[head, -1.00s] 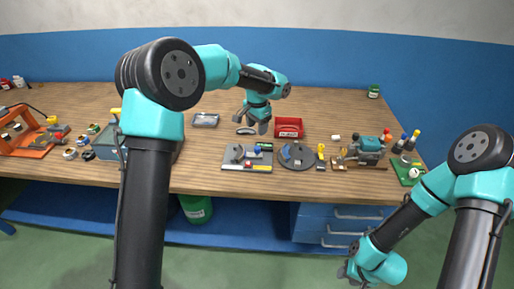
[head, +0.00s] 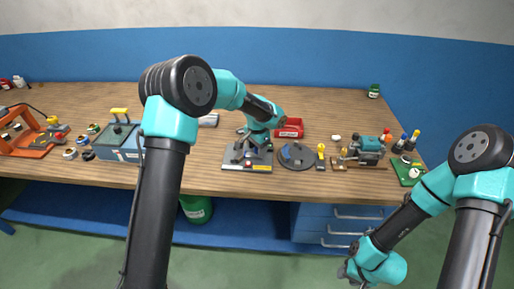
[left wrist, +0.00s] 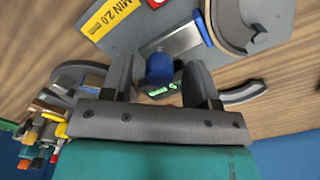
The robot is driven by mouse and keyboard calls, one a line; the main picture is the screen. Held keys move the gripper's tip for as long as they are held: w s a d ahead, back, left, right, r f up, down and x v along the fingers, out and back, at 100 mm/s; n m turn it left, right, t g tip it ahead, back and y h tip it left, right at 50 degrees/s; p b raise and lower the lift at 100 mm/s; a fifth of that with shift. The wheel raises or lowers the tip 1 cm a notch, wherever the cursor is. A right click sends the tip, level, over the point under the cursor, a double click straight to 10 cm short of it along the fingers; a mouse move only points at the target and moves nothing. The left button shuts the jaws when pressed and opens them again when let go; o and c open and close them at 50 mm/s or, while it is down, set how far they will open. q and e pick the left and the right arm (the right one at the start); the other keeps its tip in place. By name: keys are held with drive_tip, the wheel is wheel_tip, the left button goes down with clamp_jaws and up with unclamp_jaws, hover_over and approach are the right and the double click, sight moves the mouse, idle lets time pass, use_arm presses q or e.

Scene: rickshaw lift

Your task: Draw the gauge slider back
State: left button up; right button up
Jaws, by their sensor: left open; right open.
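The gauge stands on a grey plate (head: 232,166) near the front edge of the bench. In the left wrist view the plate (left wrist: 125,42) has a yellow "MIN 2.0 mm" label (left wrist: 127,12). The gauge slider shows a blue knob (left wrist: 159,68) and a small display with green digits (left wrist: 162,88). My left gripper (head: 247,151) is low over the plate, open, with one finger on each side of the blue knob; I see no finger touching it. In the head view the gripper partly hides the gauge. My right gripper (head: 354,273) is open and empty, low in front of the bench.
A dark round plate (head: 296,156) lies just right of the gauge plate, with a red bin (head: 290,128) behind. A grey-teal machine (head: 367,150) stands further right. A box with a yellow handle (head: 118,138) is left. Open wood lies between box and plate.

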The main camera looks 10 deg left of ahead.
use_arm(q)
drive_tip(key=shift+c, duration=0.4)
clamp_jaws()
drive_tip(key=shift+d, duration=0.1)
drive_tip(key=shift+w+d, duration=0.15)
drive_tip(key=shift+d, duration=0.8)
drive_tip(key=shift+w+d, duration=0.15)
drive_tip(key=shift+d, duration=0.8)
drive_tip(key=shift+o, duration=0.4)
unclamp_jaws()
drive_tip(key=shift+d, duration=0.1)
wheel_tip(320, 180, up, 18)
drive_tip(key=shift+f, duration=0.25)
